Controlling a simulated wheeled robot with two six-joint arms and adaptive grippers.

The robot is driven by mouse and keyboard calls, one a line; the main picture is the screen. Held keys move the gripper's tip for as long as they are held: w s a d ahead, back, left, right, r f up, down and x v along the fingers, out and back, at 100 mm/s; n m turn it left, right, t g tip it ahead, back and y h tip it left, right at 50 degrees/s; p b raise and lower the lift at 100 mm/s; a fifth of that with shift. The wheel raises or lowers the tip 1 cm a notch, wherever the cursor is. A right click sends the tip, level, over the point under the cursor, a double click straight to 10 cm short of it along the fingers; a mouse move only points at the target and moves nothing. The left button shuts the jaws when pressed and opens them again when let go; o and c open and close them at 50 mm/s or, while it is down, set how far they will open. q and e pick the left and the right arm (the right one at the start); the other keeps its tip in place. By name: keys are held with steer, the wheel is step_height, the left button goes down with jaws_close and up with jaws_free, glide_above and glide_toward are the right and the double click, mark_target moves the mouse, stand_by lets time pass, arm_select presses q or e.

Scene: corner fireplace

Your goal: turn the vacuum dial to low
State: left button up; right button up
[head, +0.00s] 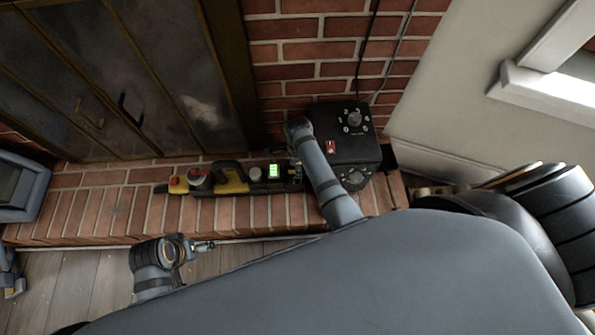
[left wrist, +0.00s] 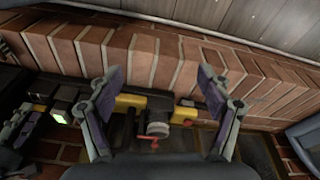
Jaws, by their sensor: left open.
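A black box (head: 362,150) stands on the hearth against the brick wall. Its top has a round dial (head: 353,118) with pale marks around it; the setting is too small to read. A red switch (head: 330,147) and a second round part (head: 353,180) are also on the box. My left gripper (left wrist: 160,88) is open and empty in the left wrist view. Its fingers spread on either side of a yellow and black device, above its pale knob (left wrist: 158,128). Grey parts at that view's left edge look like my right gripper (left wrist: 15,130); its jaws are unclear.
The yellow and black device (head: 232,178) lies along the brick hearth (head: 110,205), with a lit green screen (head: 274,171). A grey-blue object (head: 22,186) stands at far left. Cables (head: 362,50) run up the wall. My grey arm passes in front of the black box.

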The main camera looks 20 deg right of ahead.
steer(key=shift+f, duration=0.5)
arm_select(q)
steer(key=shift+d+r+t, duration=0.2)
steer(key=shift+d+t, duration=0.1)
arm_select(e)
jaws_close()
arm_select(q)
steer(key=shift+r, duration=0.1)
arm_select(e)
steer(key=shift+r, duration=0.1)
